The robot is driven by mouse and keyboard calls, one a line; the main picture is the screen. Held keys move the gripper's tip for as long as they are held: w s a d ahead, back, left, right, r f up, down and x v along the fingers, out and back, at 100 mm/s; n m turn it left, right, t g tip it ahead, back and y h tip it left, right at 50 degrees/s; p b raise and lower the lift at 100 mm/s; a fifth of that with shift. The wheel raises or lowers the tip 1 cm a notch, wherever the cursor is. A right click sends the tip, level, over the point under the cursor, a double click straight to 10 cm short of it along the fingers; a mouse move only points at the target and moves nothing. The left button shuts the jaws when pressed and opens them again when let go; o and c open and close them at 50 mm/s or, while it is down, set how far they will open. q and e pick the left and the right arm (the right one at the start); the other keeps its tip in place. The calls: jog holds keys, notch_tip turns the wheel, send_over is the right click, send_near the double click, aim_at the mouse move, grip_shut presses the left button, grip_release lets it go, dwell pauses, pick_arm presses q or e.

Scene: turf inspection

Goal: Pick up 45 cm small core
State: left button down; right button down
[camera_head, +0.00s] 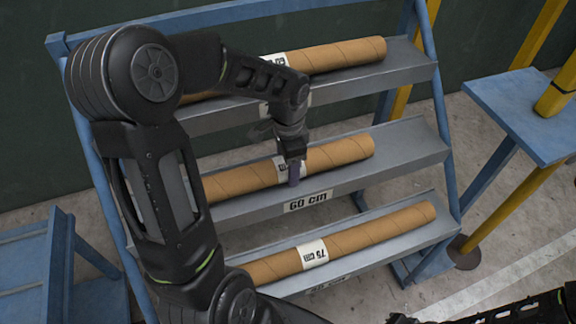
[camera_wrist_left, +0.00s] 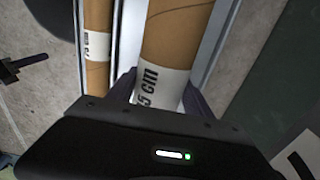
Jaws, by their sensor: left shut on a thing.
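A brown cardboard core (camera_head: 340,152) with a white label lies on the middle shelf. My left gripper (camera_head: 293,172) is shut on it around the label. In the left wrist view my left gripper's fingers (camera_wrist_left: 160,95) sit on either side of this core (camera_wrist_left: 178,35). The visible part of its label reads "5 cm"; the first digit is hidden. The core still appears to rest in its shelf. A dark end of my right arm (camera_head: 402,318) shows at the bottom edge; its jaws are not clear.
The blue-framed rack has a grey middle shelf (camera_head: 400,160) marked "60 cm". A core labelled "75 cm" (camera_head: 385,228) lies on the shelf below, and another core (camera_head: 345,55) on the top shelf. A blue table (camera_head: 515,95) with yellow posts stands at right.

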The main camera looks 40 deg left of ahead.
pick_arm(q)
jog(key=shift+r, duration=0.2)
notch_tip(320, 180, up, 10)
jog(key=shift+f, duration=0.1)
dwell(0.8)
